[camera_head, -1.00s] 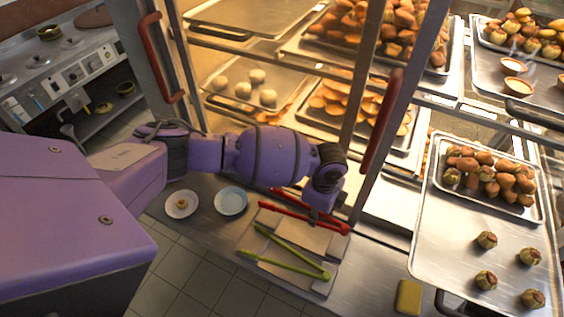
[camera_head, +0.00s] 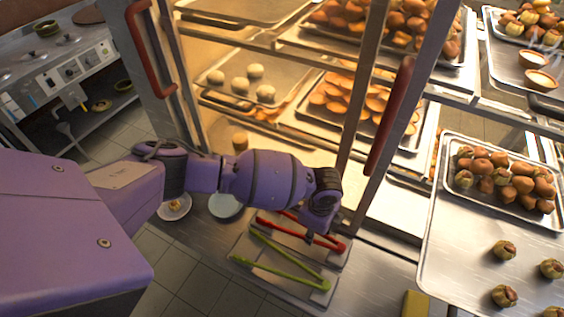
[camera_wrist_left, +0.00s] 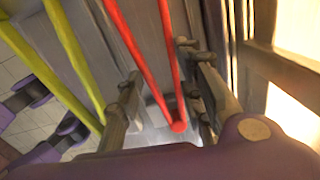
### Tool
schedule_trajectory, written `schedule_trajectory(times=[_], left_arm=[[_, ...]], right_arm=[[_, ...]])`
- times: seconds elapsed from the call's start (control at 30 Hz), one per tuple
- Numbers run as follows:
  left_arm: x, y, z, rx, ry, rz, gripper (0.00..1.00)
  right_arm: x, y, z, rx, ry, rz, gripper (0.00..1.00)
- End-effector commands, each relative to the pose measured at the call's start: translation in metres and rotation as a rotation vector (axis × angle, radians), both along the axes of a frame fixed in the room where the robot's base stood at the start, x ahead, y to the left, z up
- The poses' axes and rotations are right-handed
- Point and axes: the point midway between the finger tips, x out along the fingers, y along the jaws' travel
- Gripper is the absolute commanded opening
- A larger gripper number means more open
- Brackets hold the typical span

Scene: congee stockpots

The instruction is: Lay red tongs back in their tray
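The red tongs (camera_head: 308,233) lie over the back part of a metal tray (camera_head: 284,285) on the steel counter. Green tongs (camera_head: 285,263) lie in front of them in the tray. My left gripper (camera_head: 318,235) is low over the hinge half of the red tongs. In the left wrist view, the fingers of my left gripper (camera_wrist_left: 163,95) stand apart, with the red tongs (camera_wrist_left: 152,62) between them. A gap shows on the green tongs' (camera_wrist_left: 72,55) side; contact on the other side is unclear. My right gripper is not in view.
A lit display cabinet with a steel post (camera_head: 362,110) and red handles (camera_head: 390,115) stands close behind my left arm. A blue plate (camera_head: 225,205) and a white plate (camera_head: 174,207) are left of the tray. A pastry tray (camera_head: 455,265) is at right.

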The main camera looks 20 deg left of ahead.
Motion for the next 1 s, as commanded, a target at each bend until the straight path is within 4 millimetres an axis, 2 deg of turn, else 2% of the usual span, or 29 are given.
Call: schedule_trajectory(times=[0.27, 0.4, 0.47, 0.8, 0.87, 1.0], left_arm=[[0.004, -0.001, 0.002, -0.002, -0.007, -0.001, 0.31], [0.004, -0.001, 0.002, -0.002, -0.007, -0.001, 0.51], [0.004, -0.001, 0.002, -0.002, -0.007, -0.001, 0.57], [0.003, -0.002, 0.004, -0.002, -0.007, -0.001, 0.57], [0.004, -0.002, 0.009, -0.004, -0.008, -0.002, 0.57], [0.003, -0.002, 0.031, -0.003, -0.009, -0.002, 0.57]], right_arm=[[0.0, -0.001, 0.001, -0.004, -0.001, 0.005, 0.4], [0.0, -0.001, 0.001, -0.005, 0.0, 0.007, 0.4], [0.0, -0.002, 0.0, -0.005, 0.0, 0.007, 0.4], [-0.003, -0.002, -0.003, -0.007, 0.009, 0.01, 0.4], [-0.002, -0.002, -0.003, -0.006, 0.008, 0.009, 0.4], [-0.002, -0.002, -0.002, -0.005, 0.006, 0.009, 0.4]])
